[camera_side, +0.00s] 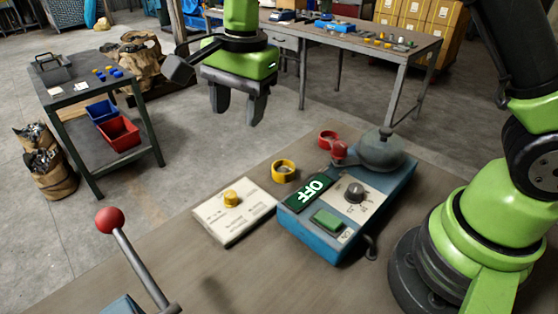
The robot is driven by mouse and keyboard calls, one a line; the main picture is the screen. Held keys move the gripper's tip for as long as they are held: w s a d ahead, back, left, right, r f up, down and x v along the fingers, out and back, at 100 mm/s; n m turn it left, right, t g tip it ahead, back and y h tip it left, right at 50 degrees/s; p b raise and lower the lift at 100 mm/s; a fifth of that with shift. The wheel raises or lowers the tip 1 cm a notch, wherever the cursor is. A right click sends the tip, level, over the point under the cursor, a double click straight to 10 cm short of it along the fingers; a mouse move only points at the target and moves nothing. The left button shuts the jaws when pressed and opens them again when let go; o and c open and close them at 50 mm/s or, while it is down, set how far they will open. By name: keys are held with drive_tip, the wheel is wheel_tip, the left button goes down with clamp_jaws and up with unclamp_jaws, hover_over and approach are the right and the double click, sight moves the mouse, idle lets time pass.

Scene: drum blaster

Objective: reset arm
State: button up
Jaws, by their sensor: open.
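My gripper (238,104) hangs in the air in the upper middle of the side view, above and behind the worktable. Its two dark fingers point down and are apart, with nothing between them. It touches nothing. The blue control box (344,212) stands on the worktable, right of and below my gripper in the picture.
A cream panel with a yellow knob (231,197) lies left of the box. A lever with a red ball (110,220) rises at front left. A cart (68,102) and rear bench (350,36) stand beyond.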

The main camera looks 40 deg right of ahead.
drive_tip(key=s+d+r+n+t, duration=0.3)
drive_tip(key=s+d+r+n, duration=0.1)
drive_tip(key=s, duration=0.6)
drive_tip(key=s+d+r+n+t+y, duration=0.1)
drive_tip(key=s+d+r+n+t, duration=0.2)
drive_tip(key=s+r+n, duration=0.3)
drive_tip(key=shift+s+d+r, duration=0.4)
drive_tip(key=shift+s+d, duration=0.15)
drive_tip(key=shift+s, duration=2)
